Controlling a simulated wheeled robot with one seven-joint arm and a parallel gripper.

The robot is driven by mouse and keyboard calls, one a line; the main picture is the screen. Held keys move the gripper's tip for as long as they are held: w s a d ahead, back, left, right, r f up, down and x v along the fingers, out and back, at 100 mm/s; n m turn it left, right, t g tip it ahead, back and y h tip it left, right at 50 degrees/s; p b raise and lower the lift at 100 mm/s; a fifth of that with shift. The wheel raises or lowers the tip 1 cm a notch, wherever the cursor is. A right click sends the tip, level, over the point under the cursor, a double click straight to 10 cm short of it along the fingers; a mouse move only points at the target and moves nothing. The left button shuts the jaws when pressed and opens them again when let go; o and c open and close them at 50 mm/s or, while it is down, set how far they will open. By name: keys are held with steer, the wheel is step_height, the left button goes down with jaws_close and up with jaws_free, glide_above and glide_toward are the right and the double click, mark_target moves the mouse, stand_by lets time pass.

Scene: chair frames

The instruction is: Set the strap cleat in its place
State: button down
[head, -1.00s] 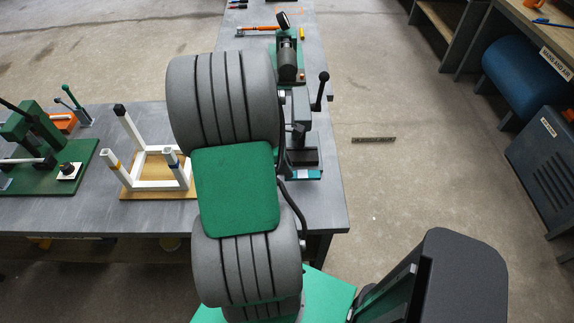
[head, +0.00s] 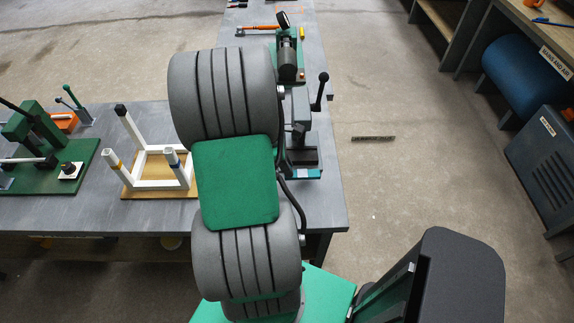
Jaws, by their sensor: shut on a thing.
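I cannot make out the strap cleat in the head view. My own arm fills the middle of the picture, and my gripper is hidden behind it or out of sight. A white chair frame (head: 150,184) rests on a wooden board (head: 160,193) on the grey bench, left of my arm. Its legs point up; one has a dark tip, one a yellow band and one a blue band. My arm covers the bench just right of the frame.
A bench machine with a black-knobbed lever (head: 321,92) stands right of my arm. A metal strip (head: 373,138) lies on the floor. The floor at right is mostly clear.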

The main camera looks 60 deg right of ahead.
steer(key=shift+w+d, duration=0.75)
steer(key=shift+d, duration=0.7)
steer(key=shift+w+d, duration=0.7)
steer(key=shift+d, duration=0.8)
steer(key=shift+w+d, duration=0.75)
steer(key=shift+d, duration=0.7)
steer(key=shift+r+p, duration=0.1)
steer(key=shift+p, duration=0.85)
steer(key=shift+f, duration=0.25)
steer(key=shift+f, duration=0.45)
steer(key=c, duration=1.2)
jaws_free()
steer(key=shift+o, duration=0.2)
steer(key=shift+o, duration=1.3)
steer(key=shift+r+p, duration=1.1)
steer(key=shift+r, duration=2.95)
